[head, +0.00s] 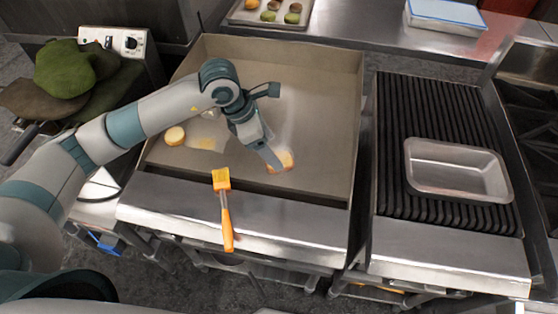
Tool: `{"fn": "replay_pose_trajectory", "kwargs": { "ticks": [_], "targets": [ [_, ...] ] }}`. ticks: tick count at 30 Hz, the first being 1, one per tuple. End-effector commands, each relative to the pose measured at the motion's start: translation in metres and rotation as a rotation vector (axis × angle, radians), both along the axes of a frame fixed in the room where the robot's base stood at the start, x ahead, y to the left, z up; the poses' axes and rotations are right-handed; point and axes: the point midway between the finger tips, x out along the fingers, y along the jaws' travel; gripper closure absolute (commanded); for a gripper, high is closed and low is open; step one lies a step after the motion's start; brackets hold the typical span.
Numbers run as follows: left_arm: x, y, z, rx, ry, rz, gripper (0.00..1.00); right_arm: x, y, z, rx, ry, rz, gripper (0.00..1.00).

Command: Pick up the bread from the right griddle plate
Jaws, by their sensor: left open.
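A small pale bread piece (286,160) with a browned edge lies on the flat griddle plate (320,100), toward its front middle. My left gripper (274,162) reaches down to it from above, its fingers at the bread's left side. The gripper is open; whether a finger touches the bread cannot be told, and part of the bread is hidden behind it. My right gripper is not in view.
An orange-handled brush (226,215) lies across the griddle's front ledge. A metal pan (458,172) sits on the ribbed grill at the right. A tray (273,16) with several food pieces is at the back. The griddle's right half is clear.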

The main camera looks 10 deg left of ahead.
Motion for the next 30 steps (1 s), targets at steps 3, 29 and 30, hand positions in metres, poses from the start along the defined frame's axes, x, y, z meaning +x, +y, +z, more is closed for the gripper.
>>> {"fn": "replay_pose_trajectory", "kwargs": {
  "ticks": [3, 29, 30],
  "targets": [
    [0.0, -0.001, -0.003, 0.0, 0.002, 0.001, 0.3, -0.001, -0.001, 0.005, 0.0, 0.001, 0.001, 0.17],
    [0.005, -0.011, -0.051, 0.001, 0.001, 0.001, 0.3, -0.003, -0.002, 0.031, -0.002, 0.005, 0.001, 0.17],
    [0.005, -0.011, -0.051, 0.001, 0.001, 0.001, 0.3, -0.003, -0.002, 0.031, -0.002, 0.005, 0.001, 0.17]
  ]
}}
